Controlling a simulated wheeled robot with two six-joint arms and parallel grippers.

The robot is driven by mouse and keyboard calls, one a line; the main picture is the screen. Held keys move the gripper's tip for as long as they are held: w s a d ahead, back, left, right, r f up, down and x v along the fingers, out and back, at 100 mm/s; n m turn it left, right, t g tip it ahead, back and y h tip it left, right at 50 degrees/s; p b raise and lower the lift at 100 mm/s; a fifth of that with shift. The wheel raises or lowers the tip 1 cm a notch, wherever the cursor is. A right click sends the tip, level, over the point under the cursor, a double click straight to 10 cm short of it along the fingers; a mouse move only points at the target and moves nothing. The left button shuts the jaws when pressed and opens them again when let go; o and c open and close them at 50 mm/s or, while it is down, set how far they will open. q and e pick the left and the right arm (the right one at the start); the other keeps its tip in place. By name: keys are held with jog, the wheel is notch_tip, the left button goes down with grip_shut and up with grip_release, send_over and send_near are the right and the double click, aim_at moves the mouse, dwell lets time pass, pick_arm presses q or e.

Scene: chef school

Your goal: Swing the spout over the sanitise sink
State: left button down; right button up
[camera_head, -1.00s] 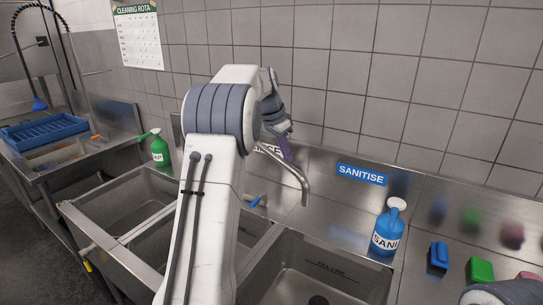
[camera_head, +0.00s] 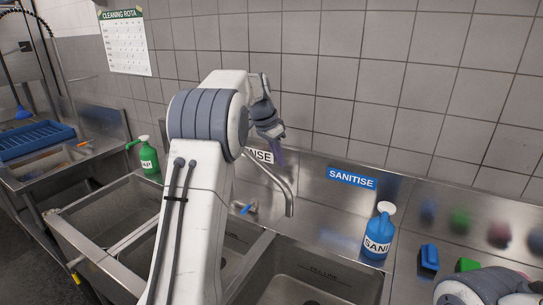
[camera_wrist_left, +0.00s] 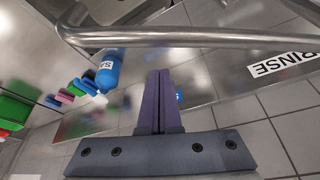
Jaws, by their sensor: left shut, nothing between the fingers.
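The metal spout (camera_head: 272,178) is a bent tube that comes out from behind my left arm. Its end points down and shows just above the back ledge, slightly right of the divider between the middle sink and the sanitise sink (camera_head: 305,285). A blue SANITISE label (camera_head: 352,179) is on the splashback behind. My left gripper (camera_head: 279,157) is shut and empty, with purple fingers beside the spout; I cannot tell if they touch. In the left wrist view the shut fingers (camera_wrist_left: 158,74) point towards the spout tube (camera_wrist_left: 200,39), which crosses the top. My right gripper is out of view.
A blue spray bottle (camera_head: 378,235) stands right of the sanitise sink, near a blue block (camera_head: 429,258) and a green one (camera_head: 467,264). A green bottle (camera_head: 149,160) stands at left. A blue-handled tap (camera_head: 248,208) is below the spout. The tiled wall is behind.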

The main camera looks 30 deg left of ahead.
pick_arm(q)
jog(key=w+b+v, duration=0.1)
jog(key=v, duration=0.8)
jog(key=shift+s+r, duration=0.15)
jog(key=shift+r, duration=0.4)
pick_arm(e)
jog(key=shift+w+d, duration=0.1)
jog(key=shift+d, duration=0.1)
